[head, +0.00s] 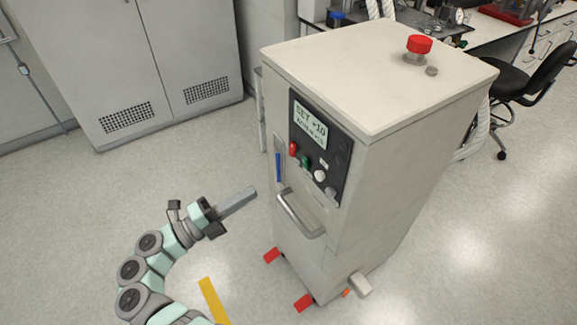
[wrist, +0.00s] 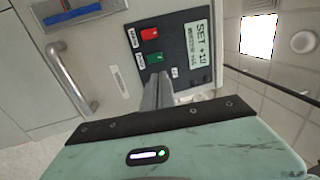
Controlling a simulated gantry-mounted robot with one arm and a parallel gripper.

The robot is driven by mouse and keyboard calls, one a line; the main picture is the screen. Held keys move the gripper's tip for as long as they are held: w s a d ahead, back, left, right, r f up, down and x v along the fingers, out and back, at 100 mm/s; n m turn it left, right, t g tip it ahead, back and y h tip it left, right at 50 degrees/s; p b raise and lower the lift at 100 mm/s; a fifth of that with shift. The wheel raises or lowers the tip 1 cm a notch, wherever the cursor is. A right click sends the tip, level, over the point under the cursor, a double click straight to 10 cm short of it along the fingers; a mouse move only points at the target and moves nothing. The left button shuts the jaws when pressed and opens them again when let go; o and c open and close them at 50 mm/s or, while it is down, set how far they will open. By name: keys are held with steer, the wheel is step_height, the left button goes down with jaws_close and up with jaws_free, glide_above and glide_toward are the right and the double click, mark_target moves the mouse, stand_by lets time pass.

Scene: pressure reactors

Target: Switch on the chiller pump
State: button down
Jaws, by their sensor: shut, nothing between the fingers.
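The chiller is a tall off-white cabinet (head: 390,120) with a dark control panel (head: 325,140) on its front. The panel bears a display reading SET +10, also in the wrist view (wrist: 196,43). A red switch (head: 293,148) and a green switch (head: 305,161) sit below the display. In the wrist view the red switch (wrist: 149,33) is above the green switch (wrist: 154,58). My gripper (head: 253,190) is shut and empty, in front of the cabinet and apart from it. In the wrist view its fingertips (wrist: 160,76) overlap the panel just below the green switch.
A metal handle (head: 300,215) juts from the cabinet front below the panel. A round white knob (head: 320,176) is on the panel. A red emergency button (head: 418,45) stands on top. Red feet (head: 303,302) stick out at the floor.

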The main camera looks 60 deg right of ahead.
mark_target(303, 160)
steer(key=b+x, duration=0.2)
steer(key=x, duration=1.2)
